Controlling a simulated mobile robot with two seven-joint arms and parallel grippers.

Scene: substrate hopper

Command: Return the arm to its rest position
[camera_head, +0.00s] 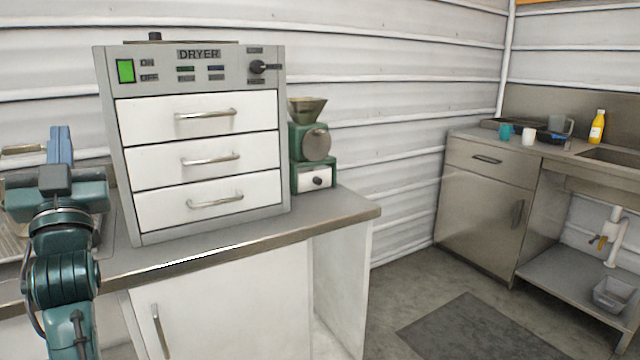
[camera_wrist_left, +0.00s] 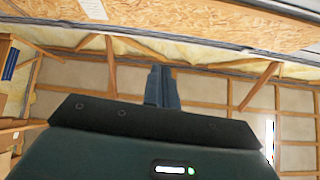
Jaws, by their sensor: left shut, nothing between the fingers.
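My left gripper (camera_head: 60,144) is at the left edge of the head view, its blue fingers pointing up, above the left part of the counter. The fingers are together with nothing between them. In the left wrist view the shut blue fingers (camera_wrist_left: 161,87) stand against the wooden roof framing. My left arm comes up from the bottom left of the head view, in front of the counter. My right gripper is in neither view.
A grey dryer (camera_head: 190,72) with three white drawers, all shut, stands on the counter (camera_head: 340,204) right of my gripper. A green grinder (camera_head: 311,150) stands beside it. A steel sink unit (camera_head: 485,208) is at the right. A dark mat (camera_head: 475,328) lies on open floor.

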